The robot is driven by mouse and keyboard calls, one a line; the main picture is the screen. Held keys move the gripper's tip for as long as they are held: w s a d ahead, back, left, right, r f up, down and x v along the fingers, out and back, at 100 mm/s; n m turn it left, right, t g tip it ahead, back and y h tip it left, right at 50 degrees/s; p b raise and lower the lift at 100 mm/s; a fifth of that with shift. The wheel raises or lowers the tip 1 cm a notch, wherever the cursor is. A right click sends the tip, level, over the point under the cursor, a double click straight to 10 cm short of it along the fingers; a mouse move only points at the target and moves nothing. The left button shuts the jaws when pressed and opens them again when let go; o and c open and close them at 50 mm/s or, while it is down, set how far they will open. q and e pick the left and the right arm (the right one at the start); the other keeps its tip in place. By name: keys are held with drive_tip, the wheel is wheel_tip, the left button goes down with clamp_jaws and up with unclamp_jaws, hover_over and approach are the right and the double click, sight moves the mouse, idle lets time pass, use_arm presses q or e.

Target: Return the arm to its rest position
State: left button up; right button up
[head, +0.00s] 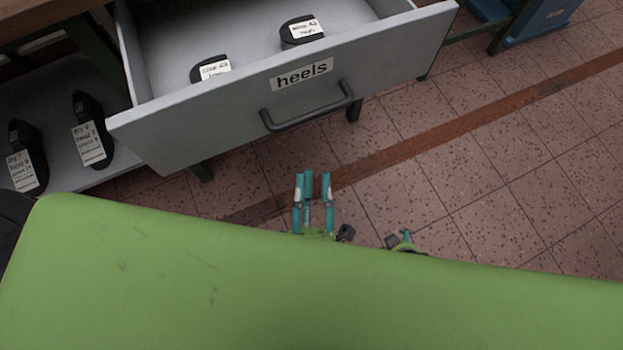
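My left gripper (313,188) shows near the middle of the head view, below the open drawer's handle. Its teal fingers point up the picture, stand apart and have nothing between them. It looks clear of the drawer front, with floor tiles behind it. The arm behind it is hidden. A small green, black and teal part (405,241) shows to its right; it may belong to my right gripper, but too little of it shows to tell its state.
A grey drawer (220,118) labelled "heels" is pulled out and holds two black labelled pieces (210,70) (302,31). Two more black labelled pieces (90,130) (26,157) stand on a shelf at left. Tiled floor (480,170) at right is clear.

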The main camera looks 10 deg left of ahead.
idle(0.6)
